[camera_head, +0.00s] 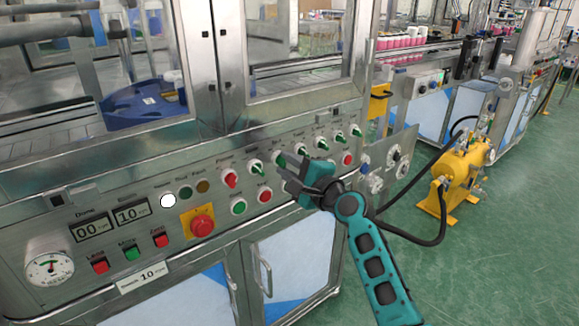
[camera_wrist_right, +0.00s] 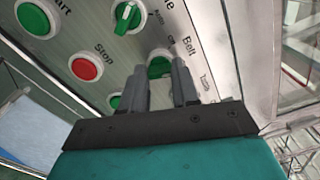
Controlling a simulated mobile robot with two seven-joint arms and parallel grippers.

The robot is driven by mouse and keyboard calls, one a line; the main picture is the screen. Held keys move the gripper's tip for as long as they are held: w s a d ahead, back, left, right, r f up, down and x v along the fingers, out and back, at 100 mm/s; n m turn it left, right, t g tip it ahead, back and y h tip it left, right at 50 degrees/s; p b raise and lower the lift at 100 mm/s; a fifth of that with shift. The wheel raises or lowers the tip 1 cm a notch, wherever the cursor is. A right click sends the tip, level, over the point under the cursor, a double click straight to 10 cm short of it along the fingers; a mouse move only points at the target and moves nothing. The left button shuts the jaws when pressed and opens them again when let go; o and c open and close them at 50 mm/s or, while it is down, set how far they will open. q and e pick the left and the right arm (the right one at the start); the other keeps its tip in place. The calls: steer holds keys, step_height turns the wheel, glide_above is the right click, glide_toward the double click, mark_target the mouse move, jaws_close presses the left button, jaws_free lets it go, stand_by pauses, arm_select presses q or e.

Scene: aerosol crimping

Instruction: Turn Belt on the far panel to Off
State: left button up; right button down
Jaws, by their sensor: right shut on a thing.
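The Belt knob (camera_wrist_right: 160,67) is a green round selector on the steel panel, with the label "Belt" beside it in the right wrist view. My right gripper (camera_wrist_right: 160,78) has its two dark fingers on either side of this knob and is shut on it. The fingers hide part of the knob, so I cannot tell which way its handle points. In the head view the right gripper (camera_head: 284,170) reaches the panel (camera_head: 130,185) from the right, at the row of green selectors. My left gripper is not in view.
A green selector (camera_wrist_right: 127,16) and a red Stop button (camera_wrist_right: 86,66) sit close to the gripper. A red emergency button (camera_head: 202,225) on a yellow plate is further left. A yellow pump (camera_head: 462,170) stands on the green floor at right. The floor before it is open.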

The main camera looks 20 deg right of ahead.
steer(key=n, duration=0.9)
steer(key=shift+f, duration=0.1)
steer(key=shift+n, duration=0.4)
steer(key=c, duration=0.8)
jaws_free()
steer(key=shift+c, duration=0.2)
steer(key=shift+s, duration=0.1)
